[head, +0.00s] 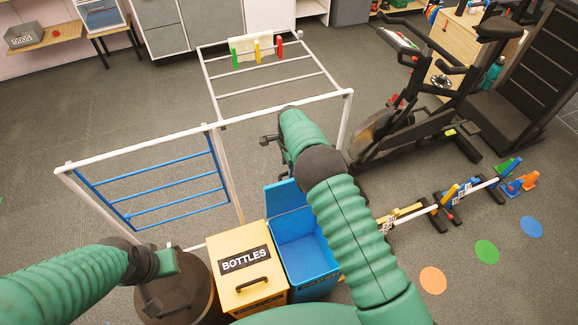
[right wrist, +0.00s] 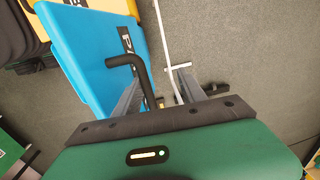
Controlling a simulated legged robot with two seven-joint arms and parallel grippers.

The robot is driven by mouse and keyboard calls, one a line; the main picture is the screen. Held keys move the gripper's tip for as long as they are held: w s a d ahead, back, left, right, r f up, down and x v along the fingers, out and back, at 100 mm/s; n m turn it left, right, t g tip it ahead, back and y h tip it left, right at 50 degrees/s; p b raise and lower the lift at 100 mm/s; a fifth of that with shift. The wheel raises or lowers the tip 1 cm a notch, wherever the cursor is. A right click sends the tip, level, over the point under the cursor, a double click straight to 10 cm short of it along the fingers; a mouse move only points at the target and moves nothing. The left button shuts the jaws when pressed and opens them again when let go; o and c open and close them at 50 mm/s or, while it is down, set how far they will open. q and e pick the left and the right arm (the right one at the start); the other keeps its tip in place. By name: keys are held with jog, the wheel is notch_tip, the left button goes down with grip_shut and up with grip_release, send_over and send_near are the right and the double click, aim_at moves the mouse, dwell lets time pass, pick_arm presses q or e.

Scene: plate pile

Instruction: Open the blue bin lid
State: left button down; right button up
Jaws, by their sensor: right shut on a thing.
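The blue bin (head: 305,258) stands with its lid (head: 287,196) swung up at the back, so the blue inside shows. In the right wrist view the lid (right wrist: 88,50) is a blue panel with a black bent handle (right wrist: 143,75). My right gripper (head: 287,170) is behind the raised lid, partly hidden by my arm. In the right wrist view its fingers (right wrist: 158,92) are shut on the handle. My left gripper (head: 172,262) is at lower left above a dark round bin; its fingers cannot be made out.
A yellow bin (head: 240,275) labelled BOTTLES, lid shut, stands left of the blue bin. A dark round bin (head: 178,295) is further left. A white-and-blue rail frame (head: 150,152) stands behind. An exercise bike (head: 420,100) and low hurdles (head: 455,200) are right. Floor at far left is clear.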

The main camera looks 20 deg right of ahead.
notch_tip(320, 180, up, 17)
jog(key=s, duration=0.1)
jog(key=shift+f+p, duration=0.15)
jog(key=shift+p, duration=0.25)
jog(key=shift+d, duration=0.1)
jog(key=s+r+n+t+p, duration=0.1)
jog(key=s+n+p, duration=0.1)
jog(key=s+n, duration=1.5)
jog(key=s+d, duration=0.1)
jog(key=s, duration=1.1)
jog(key=shift+s+t+p, duration=0.15)
jog(key=shift+t+p, duration=0.2)
jog(key=shift+t, duration=0.05)
